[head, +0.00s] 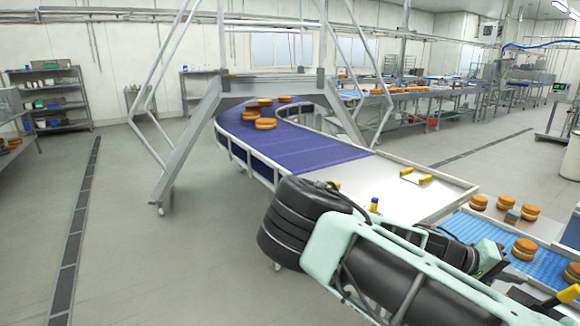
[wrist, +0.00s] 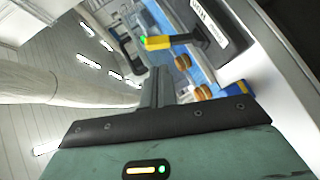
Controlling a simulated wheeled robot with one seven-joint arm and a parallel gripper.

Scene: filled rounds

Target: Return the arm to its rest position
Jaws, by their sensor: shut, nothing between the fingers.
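My arm, with pale green and black links, reaches across the lower right of the head view, in front of the conveyor. My gripper (wrist: 158,86) shows in the wrist view as narrow grey fingers beyond its green and black body. The fingers are together with nothing between them. The wrist view is strongly tilted, with ceiling lights at the left and the production line at the upper right. In the head view I cannot clearly make out the fingertips.
A curved blue conveyor (head: 300,148) carries several filled rounds (head: 265,124) at its far end. A blue belt (head: 478,232) at the right holds more rounds (head: 524,249) close to my arm. A metal frame straddles the conveyor. The floor (head: 150,250) at left is clear.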

